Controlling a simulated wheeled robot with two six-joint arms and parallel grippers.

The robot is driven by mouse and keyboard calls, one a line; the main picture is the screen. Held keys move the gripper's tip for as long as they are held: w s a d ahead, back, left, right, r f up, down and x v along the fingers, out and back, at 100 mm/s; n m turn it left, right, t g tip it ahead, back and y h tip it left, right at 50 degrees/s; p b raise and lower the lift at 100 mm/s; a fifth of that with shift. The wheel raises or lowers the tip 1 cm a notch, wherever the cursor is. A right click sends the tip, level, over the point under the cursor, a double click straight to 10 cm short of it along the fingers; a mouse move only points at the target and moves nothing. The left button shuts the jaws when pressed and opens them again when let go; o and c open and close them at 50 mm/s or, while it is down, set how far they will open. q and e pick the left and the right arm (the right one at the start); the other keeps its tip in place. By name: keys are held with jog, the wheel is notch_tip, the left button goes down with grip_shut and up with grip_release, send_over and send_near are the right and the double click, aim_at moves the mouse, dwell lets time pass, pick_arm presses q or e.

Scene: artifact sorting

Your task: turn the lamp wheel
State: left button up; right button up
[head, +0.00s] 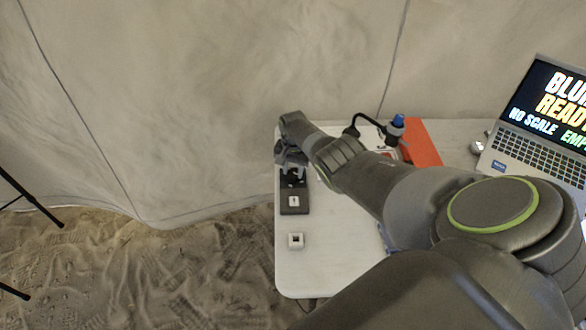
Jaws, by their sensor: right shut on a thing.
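My right arm reaches in from the lower right across the table. Its gripper (292,170) points down at the far end of a small dark box (294,206) near the table's left edge. The gripper is shut on what appears to be the lamp wheel on this box; fingers and wrist mostly hide it. The box has a white switch-like patch (294,201) on its near part. A black curved lamp-like neck (367,118) rises behind my forearm; its base is hidden. My left gripper is out of view.
A blue-topped object (397,122) and an orange-red flat item (421,146) are behind my arm. An open laptop (540,125) stands at the right.

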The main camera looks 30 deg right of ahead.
aim_at(293, 172)
dwell(0.4)
jog(key=o, duration=1)
jog(key=shift+r, duration=0.1)
notch_tip(293, 172, up, 7)
jog(key=p, duration=0.4)
notch_tip(293, 172, up, 10)
jog(key=shift+r, duration=0.15)
